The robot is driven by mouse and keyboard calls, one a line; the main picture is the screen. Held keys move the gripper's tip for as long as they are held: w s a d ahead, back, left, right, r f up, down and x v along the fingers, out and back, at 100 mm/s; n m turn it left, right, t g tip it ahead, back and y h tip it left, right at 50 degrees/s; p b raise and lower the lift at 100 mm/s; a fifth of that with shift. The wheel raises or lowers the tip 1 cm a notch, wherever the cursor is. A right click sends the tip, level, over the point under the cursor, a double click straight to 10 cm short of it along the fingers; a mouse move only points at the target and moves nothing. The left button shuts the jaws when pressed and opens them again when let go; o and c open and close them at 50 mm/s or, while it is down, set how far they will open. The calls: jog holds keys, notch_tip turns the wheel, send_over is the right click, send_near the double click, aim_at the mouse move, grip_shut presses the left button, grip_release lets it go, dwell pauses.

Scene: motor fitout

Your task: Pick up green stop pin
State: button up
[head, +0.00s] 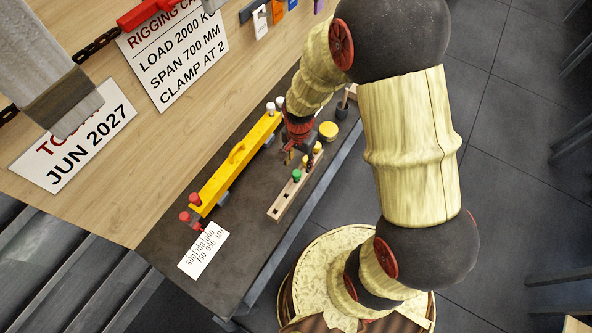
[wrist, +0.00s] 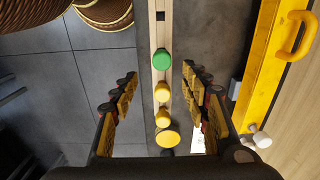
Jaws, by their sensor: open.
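The green stop pin (head: 297,174) stands in a narrow wooden rack (head: 276,213) on the dark bench, with its round green head up. In the wrist view the green stop pin (wrist: 161,59) lies ahead of my fingers, near the middle line between them. Yellow-headed pins (wrist: 163,91) stand in the same row, nearer to my palm. My gripper (wrist: 157,78) is open and empty, with one finger on each side of the row. In the head view my gripper (head: 298,152) is above the far part of the rack, and its fingers partly hide that end.
A yellow beam (head: 222,175) with a handle lies beside the rack, with red knobs (head: 184,216) at its near end and white knobs (head: 270,106) at its far end. A yellow disc (head: 328,130) and a dark cup (head: 342,111) are beyond the rack. A white label (head: 204,251) lies nearer.

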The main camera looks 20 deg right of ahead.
aim_at(297, 173)
notch_tip(297, 173, down, 3)
jog(key=shift+s+r, duration=0.1)
jog(key=shift+s, duration=0.05)
jog(key=shift+w+a+f, duration=0.1)
jog(key=shift+a+f, duration=0.1)
jog(key=shift+f, duration=1.2)
jog(key=shift+w+a+f, duration=0.1)
jog(key=shift+a+f, duration=0.05)
jog(key=shift+f, duration=1.2)
jog(key=shift+c, duration=1.2)
grip_shut()
